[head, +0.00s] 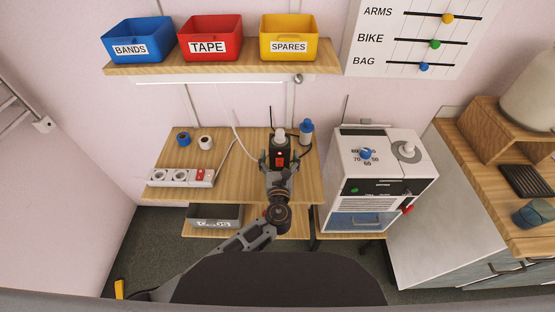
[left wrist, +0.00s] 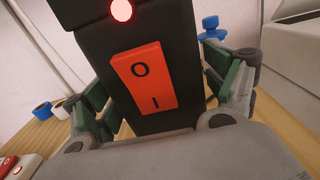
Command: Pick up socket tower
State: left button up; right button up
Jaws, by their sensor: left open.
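The socket tower (head: 281,140) is a black upright block on the wooden desk, partly hidden by my gripper in the head view. In the left wrist view the tower (left wrist: 140,50) fills the middle, with an orange-red rocker switch marked O and I and a glowing red light above it. My left gripper (head: 278,160) is open, with one finger on each side of the tower. In the left wrist view the green-padded fingers flank its lower part. I cannot tell whether they touch it. My right gripper is not in view.
A white power strip (head: 181,177) with a cable lies on the desk (head: 230,165) at left. Blue and white rolls stand behind it. A white machine (head: 385,160) stands further right. A shelf with bins hangs above.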

pick_arm(q)
jog(key=shift+s+d+r, duration=0.1)
jog(key=shift+s, duration=0.1)
jog(key=shift+w, duration=0.1)
jog(key=shift+c, duration=1.2)
jog(key=c, duration=1.7)
jog(key=shift+o, duration=0.2)
jog(key=shift+r, duration=0.15)
